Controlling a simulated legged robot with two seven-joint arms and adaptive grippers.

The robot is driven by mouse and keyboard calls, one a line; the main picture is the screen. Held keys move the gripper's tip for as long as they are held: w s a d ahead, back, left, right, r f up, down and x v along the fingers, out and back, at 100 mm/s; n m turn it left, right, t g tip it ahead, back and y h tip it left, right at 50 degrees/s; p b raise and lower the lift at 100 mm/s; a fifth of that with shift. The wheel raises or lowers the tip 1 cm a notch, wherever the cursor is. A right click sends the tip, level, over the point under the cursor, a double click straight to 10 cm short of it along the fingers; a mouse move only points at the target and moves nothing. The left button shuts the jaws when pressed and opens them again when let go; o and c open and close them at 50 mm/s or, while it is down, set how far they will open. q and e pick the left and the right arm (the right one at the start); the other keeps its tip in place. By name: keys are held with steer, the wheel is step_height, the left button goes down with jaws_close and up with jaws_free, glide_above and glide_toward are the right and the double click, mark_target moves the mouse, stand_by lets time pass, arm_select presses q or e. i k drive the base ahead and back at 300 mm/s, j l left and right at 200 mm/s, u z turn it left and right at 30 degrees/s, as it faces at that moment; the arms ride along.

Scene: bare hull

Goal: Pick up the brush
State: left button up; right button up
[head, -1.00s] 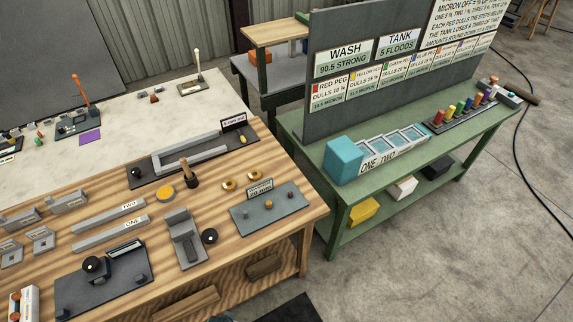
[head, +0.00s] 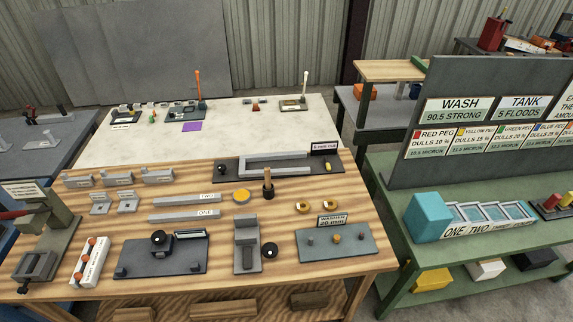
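An upright thing with a wooden handle and a dark lower end, which looks like the brush (head: 267,182), stands on the wooden bench (head: 190,265). It is right of a yellow disc (head: 241,196) and in front of a dark plate with a grey angled bar (head: 270,163). Its bristles are too small to make out. Neither of my grippers shows in the head view.
Grey blocks and bars, a dark fixture plate (head: 160,257), a grey vise-like block (head: 247,250) and a plate with pegs (head: 336,244) crowd the bench. A pale table (head: 225,135) lies behind. A green bench (head: 400,255) stands right, across a narrow gap.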

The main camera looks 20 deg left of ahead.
mark_target(267, 171)
steer(key=u, duration=1.3)
